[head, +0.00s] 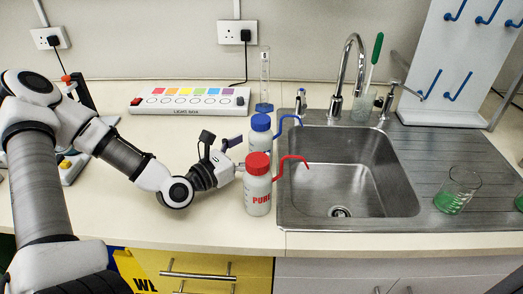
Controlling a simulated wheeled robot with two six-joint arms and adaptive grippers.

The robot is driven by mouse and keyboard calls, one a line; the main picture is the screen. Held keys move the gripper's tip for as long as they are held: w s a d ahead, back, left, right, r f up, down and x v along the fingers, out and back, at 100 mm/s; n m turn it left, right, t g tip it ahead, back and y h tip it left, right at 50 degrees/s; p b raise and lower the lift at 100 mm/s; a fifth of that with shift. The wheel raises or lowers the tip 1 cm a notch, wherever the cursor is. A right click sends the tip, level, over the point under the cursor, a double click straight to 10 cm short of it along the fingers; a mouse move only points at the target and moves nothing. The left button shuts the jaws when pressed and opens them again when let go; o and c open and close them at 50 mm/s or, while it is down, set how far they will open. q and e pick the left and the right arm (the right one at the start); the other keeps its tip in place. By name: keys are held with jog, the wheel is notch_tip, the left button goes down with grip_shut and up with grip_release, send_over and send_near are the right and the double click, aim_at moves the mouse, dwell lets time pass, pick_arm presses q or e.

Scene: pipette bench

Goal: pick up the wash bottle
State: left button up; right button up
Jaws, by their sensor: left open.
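A white wash bottle with a red cap and bent red spout (257,190) stands upright on the bench at the left edge of the sink. Red lettering shows on its front. Another wash bottle with a blue cap and blue spout (261,130) stands just behind it, its lower part partly hidden. My left gripper (233,156) is open and reaches in from the left, low over the bench. Its fingers point toward the bottles, close to the left side of the red-capped one. Whether a fingertip touches a bottle I cannot tell. My right gripper is out of view.
The steel sink (345,165) with its tap (350,65) lies just right of the bottles. A glass cylinder (265,80) and a panel of coloured squares (190,100) stand behind. A beaker with green liquid (457,190) sits on the drainer. The bench front-left is clear.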

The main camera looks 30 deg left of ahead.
pick_arm(q)
jog(key=x, duration=0.3)
jog(key=shift+w+d+b, duration=0.25)
jog(key=shift+w+b, duration=0.05)
jog(key=c, duration=0.8)
jog(key=shift+r, duration=0.1)
